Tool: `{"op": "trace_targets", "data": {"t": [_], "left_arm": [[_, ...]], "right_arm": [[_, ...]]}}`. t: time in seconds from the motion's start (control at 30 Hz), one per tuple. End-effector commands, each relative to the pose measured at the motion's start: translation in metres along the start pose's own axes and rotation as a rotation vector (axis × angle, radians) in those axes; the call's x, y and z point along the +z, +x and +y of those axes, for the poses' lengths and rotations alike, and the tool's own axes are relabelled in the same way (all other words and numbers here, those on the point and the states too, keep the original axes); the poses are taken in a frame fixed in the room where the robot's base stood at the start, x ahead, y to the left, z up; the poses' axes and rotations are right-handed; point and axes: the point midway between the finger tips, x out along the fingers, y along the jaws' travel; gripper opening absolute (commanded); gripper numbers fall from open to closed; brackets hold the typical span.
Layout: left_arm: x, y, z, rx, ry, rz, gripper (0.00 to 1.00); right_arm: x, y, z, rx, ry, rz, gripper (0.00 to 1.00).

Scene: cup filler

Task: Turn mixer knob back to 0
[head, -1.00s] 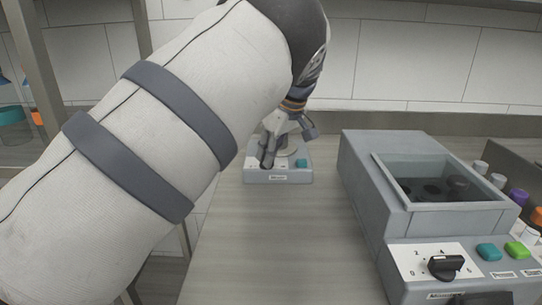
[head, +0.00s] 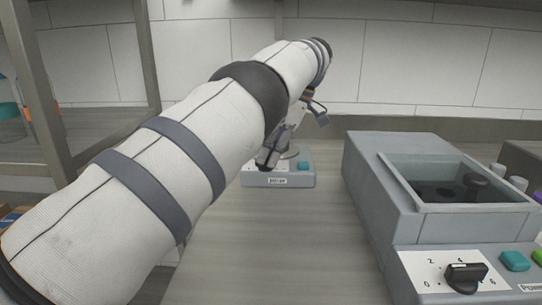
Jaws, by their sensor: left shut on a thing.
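The mixer (head: 251,181) is a small grey device with a labelled front, a teal button (head: 303,166) and a round plate, on the bench in the middle of the head view. My left gripper (head: 267,158) reaches down to the left part of its panel, where a bit of the white dial face shows. Its dark fingers are shut at the mixer knob and hide it, so the knob's setting cannot be read. My right gripper is out of view.
A large grey machine (head: 384,192) with an open-topped well stands at right. Its black knob (head: 466,278) sits on a dial marked 0 to 6. Several capped tubes stand beyond it. The bench between the devices is clear. A metal shelf frame (head: 45,90) stands at left.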

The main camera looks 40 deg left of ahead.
Motion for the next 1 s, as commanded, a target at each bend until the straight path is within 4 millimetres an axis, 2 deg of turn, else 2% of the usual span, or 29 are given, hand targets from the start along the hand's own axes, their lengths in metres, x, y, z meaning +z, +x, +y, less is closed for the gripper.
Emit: {"op": "trace_targets", "data": {"t": [0.6, 0.63, 0.7, 1.0], "left_arm": [[0.0002, 0.0004, 0.0003, -0.015, -0.034, -0.001, 0.00], [0.0002, 0.0004, 0.0003, -0.015, -0.034, -0.001, 0.15], [0.0002, 0.0004, 0.0003, -0.015, -0.034, -0.001, 0.30], [0.0001, 0.0001, 0.0004, -0.014, -0.033, -0.001, 0.30]], "right_arm": [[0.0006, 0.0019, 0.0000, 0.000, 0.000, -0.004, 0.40], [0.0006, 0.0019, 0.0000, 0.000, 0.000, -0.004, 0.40], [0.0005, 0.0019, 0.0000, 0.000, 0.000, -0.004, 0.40], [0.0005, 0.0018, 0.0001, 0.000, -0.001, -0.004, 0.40]]}}
